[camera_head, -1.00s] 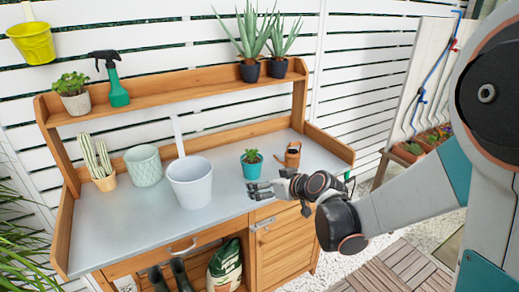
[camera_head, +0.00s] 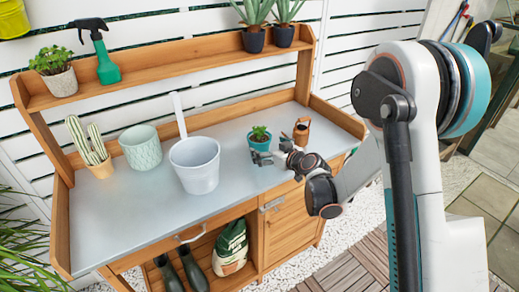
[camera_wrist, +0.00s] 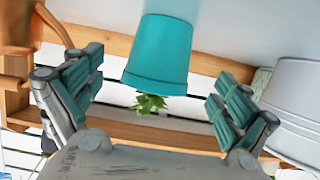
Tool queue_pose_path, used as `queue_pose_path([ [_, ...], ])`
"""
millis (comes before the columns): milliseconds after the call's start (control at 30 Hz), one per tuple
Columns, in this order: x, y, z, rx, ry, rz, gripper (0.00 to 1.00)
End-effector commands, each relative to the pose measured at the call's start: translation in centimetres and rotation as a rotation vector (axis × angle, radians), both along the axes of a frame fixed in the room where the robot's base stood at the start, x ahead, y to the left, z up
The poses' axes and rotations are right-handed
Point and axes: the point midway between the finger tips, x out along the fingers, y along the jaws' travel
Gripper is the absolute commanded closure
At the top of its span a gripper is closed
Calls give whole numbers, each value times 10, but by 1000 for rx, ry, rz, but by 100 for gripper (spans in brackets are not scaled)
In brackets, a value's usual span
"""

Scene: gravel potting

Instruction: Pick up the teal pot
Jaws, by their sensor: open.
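The teal pot (camera_head: 260,142) with a small green succulent stands on the grey bench top, right of the middle. My gripper (camera_head: 269,156) is just in front of it, low over the bench near its front edge. In the wrist view the teal pot (camera_wrist: 160,52) appears upside down between the two finger pads of my gripper (camera_wrist: 156,98). The jaws are open, with a gap to the pot on each side. I cannot tell whether any finger touches it.
A copper watering can (camera_head: 302,131) stands close to the right of the pot. A white bucket (camera_head: 196,168) with an upright handle stands to the left. A pale green patterned pot (camera_head: 141,148) and a potted cactus (camera_head: 92,150) are farther left. A wooden shelf (camera_head: 185,69) runs above.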

Motion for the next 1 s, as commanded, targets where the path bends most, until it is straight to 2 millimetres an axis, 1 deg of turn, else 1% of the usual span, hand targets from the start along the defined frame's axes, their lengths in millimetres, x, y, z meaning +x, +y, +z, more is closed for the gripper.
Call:
queue_pose_path([
  [33, 5, 4, -3, 0, 0, 1, 4],
  [267, 17, 12, -7, -1, -1, 0, 4],
  [500, 43, 30, -18, -1, 0, 1, 4],
  [600, 51, 34, -20, -1, -1, 0, 4],
  [867, 53, 36, -19, 0, 0, -1, 4],
  [900, 53, 36, -19, 0, 0, -1, 7],
  [967, 53, 36, -19, 0, 0, -1, 20],
  [1000, 53, 36, -19, 0, 0, -1, 29],
])
